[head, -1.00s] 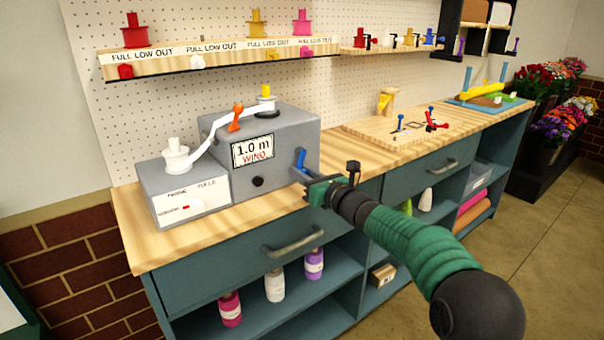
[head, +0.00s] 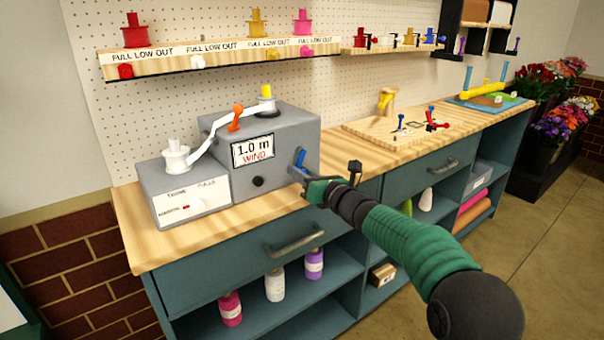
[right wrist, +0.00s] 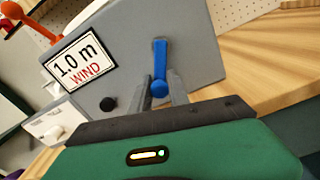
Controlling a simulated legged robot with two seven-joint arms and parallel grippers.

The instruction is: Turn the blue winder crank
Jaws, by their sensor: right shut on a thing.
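The grey winder box (head: 285,130) stands on the wooden counter, with a "1.0 m WIND" label and a black knob on its front. The blue crank (head: 301,157) is on the box's right front; it also shows in the right wrist view (right wrist: 159,62), its handle end lying between the fingers. My right gripper (head: 297,172) reaches in from the right and is shut on the crank's handle; its fingers also show in the right wrist view (right wrist: 160,92). A white ribbon runs from the white spool (head: 176,158) past the orange lever (head: 236,118) to the spool on top. My left gripper is not in view.
A smaller grey box (head: 186,200) stands left of the winder. A drawer handle (head: 294,241) juts out below the counter edge. A wooden board (head: 400,133) with small tools lies further right. Spool shelves (head: 220,58) hang on the pegboard. Counter between winder and board is clear.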

